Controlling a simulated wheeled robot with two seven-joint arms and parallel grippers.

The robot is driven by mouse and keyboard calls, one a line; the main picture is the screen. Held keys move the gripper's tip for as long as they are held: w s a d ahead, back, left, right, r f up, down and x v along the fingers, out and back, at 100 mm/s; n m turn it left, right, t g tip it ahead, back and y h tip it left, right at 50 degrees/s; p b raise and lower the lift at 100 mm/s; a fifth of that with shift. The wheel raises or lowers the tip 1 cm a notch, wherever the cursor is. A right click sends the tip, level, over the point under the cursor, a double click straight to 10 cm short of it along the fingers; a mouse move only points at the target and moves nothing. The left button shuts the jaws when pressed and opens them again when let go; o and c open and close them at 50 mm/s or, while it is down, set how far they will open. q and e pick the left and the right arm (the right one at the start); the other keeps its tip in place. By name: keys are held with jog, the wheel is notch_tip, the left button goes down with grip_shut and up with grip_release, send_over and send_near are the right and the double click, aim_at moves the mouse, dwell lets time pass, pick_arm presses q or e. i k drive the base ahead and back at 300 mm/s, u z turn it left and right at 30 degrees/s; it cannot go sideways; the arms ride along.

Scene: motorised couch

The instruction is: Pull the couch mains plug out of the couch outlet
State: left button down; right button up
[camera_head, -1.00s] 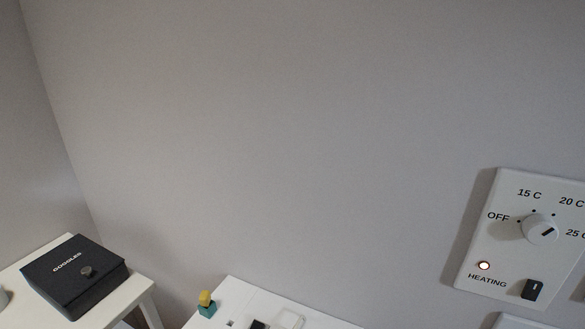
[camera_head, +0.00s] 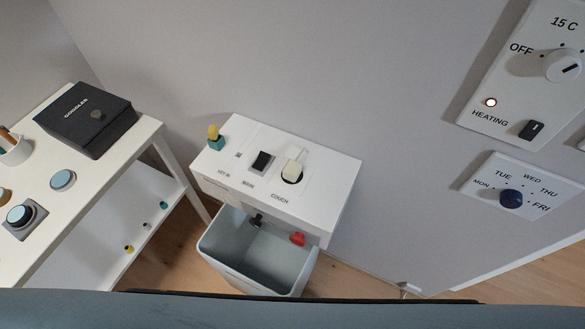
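Neither of my grippers shows in the head view.
A teal block with a yellow top (camera_head: 215,138) stands at the cabinet's left end. A grey bin (camera_head: 255,255) is below its front, near a red object (camera_head: 298,239). A white table (camera_head: 85,185) with a black goggles box (camera_head: 92,120) is left. Wall panels (camera_head: 525,185) are right.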

aim_at(291, 170)
jog(key=k, duration=1)
jog(key=z, duration=1.8)
jog(key=i, duration=1.05)
jog(key=u, duration=2.2)
jog(key=i, duration=0.5)
jog(key=u, duration=0.05)
